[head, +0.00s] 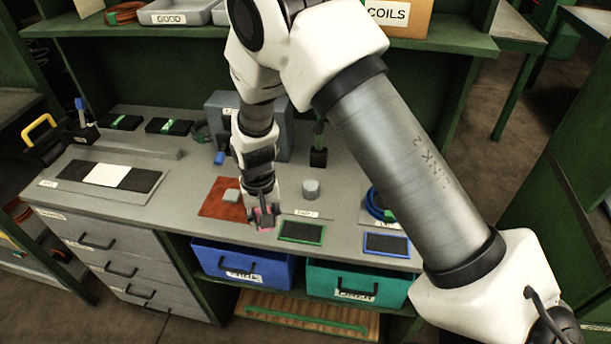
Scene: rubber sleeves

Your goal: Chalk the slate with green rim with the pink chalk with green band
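The slate with green rim (302,232) lies near the front edge of the grey bench in the head view, its dark face up. My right gripper (264,211) points down just left of this slate, close above the bench. A pink piece, apparently the pink chalk (264,219), shows at its fingertips, and the fingers look closed on it. The fingers hide most of it, and I cannot make out its green band. My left gripper is not in view.
A slate with blue rim (387,244) lies to the right. A red-brown mat (217,205) with a grey block (231,196) is left of the gripper. A grey cylinder (310,188) stands behind the green-rimmed slate. Blue (243,263) and teal (357,285) bins sit below the bench.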

